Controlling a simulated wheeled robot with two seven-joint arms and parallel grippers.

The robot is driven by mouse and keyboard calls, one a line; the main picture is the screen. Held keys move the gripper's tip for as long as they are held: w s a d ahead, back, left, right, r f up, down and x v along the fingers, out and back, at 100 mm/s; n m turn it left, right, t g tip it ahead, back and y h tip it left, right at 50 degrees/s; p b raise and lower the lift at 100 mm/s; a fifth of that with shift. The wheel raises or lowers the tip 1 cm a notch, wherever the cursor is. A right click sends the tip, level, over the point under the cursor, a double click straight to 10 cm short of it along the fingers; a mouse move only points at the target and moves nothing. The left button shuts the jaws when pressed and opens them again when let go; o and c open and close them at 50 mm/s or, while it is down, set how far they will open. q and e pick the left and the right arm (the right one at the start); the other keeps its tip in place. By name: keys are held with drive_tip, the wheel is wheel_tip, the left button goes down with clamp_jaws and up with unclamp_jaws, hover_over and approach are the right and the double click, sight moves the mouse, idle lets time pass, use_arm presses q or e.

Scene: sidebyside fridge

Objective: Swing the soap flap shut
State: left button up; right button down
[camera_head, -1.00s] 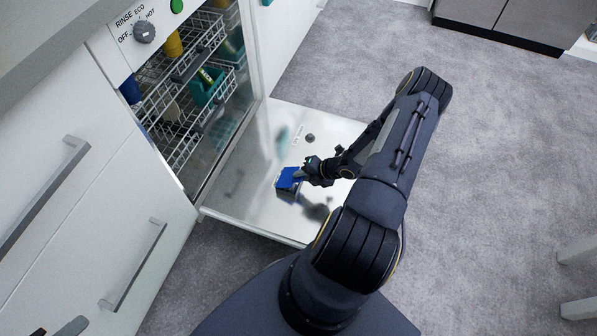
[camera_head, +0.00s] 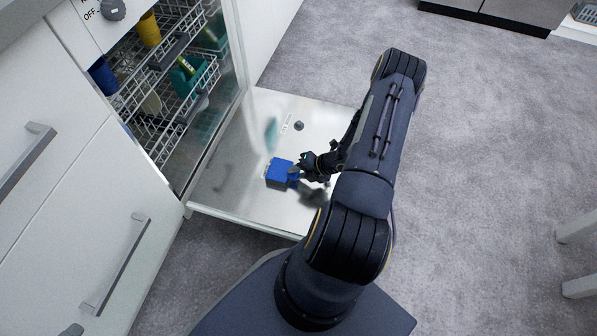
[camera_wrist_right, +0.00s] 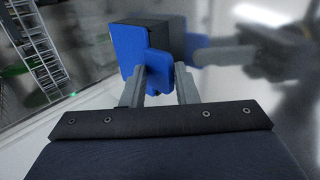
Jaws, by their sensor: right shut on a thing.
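The soap flap is a small blue piece (camera_head: 280,170) at a dark box on the inner face of the lowered dishwasher door (camera_head: 225,190). My right gripper (camera_head: 297,174) is at the flap's right side, low over the door. In the right wrist view, its two grey fingers (camera_wrist_right: 161,88) are shut on a blue tab of the soap flap (camera_wrist_right: 158,72). A larger blue face and a dark side show beyond the tab. I cannot tell how far the flap stands from closed. My left gripper is not in view.
The open dishwasher holds wire racks (camera_head: 165,105) with a yellow cup (camera_head: 149,30) and teal items. A round dark knob (camera_head: 299,126) sits on the door. White drawers with grey handles (camera_head: 117,265) stand at left. Grey carpet on the right is largely clear.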

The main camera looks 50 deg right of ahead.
drive_tip(key=shift+f, duration=0.2)
drive_tip(key=c, duration=1.5)
unclamp_jaws()
drive_tip(key=shift+w, duration=0.1)
drive_tip(key=p+v, duration=0.2)
drive_tip(key=v, duration=0.4)
drive_tip(key=shift+r+p, duration=0.3)
drive_tip(key=shift+p, duration=0.1)
drive_tip(key=shift+s+d+r, duration=0.25)
drive_tip(key=shift+s+r, duration=0.15)
drive_tip(key=shift+s, duration=0.1)
